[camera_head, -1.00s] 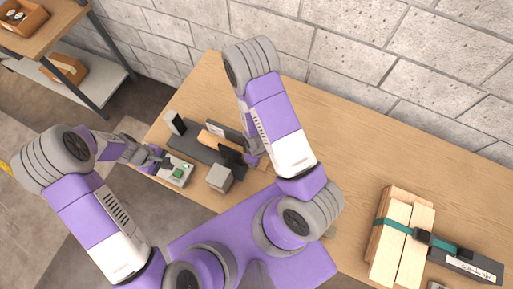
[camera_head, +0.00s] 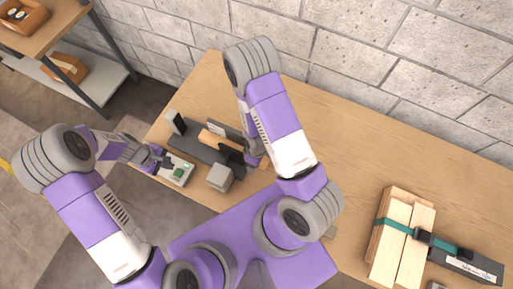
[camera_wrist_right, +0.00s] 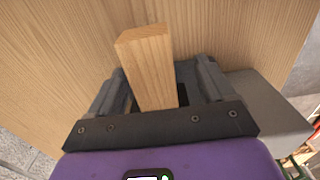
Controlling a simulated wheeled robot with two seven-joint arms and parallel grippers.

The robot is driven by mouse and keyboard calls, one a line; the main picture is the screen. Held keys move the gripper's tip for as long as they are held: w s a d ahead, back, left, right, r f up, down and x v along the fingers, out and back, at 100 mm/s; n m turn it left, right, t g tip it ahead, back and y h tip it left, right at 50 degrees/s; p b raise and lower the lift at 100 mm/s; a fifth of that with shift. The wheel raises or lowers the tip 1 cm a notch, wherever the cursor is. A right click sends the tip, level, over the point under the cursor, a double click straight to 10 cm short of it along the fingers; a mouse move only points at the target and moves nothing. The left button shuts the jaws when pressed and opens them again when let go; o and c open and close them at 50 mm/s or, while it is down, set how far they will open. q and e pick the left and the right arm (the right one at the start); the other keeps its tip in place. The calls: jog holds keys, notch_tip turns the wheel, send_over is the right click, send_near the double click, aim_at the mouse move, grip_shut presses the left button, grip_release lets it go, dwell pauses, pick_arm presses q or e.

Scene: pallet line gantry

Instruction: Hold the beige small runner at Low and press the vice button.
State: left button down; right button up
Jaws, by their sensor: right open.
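The beige small runner (camera_head: 216,139) lies in the dark vice (camera_head: 190,147) at the table's left end. In the right wrist view the runner (camera_wrist_right: 148,65) extends between the two fingers of my right gripper (camera_wrist_right: 168,80), which is open around it. In the head view that gripper is mostly hidden behind its arm and the vice's dark plate. A pale box with a green vice button (camera_head: 178,172) sits at the table's front left edge. My left gripper (camera_head: 156,157) is just left of this box, apart from the button. Its jaw gap is too small to judge.
A grey block (camera_head: 220,177) stands beside the vice. Strapped wooden boards (camera_head: 398,240) and a dark labelled box (camera_head: 470,264) lie at the right of the table (camera_head: 350,150). A shelf (camera_head: 85,85) stands at the upper left. The table's middle right is clear.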

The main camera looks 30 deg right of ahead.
jog(key=shift+r+p, duration=0.5)
jog(key=shift+r, duration=3.3)
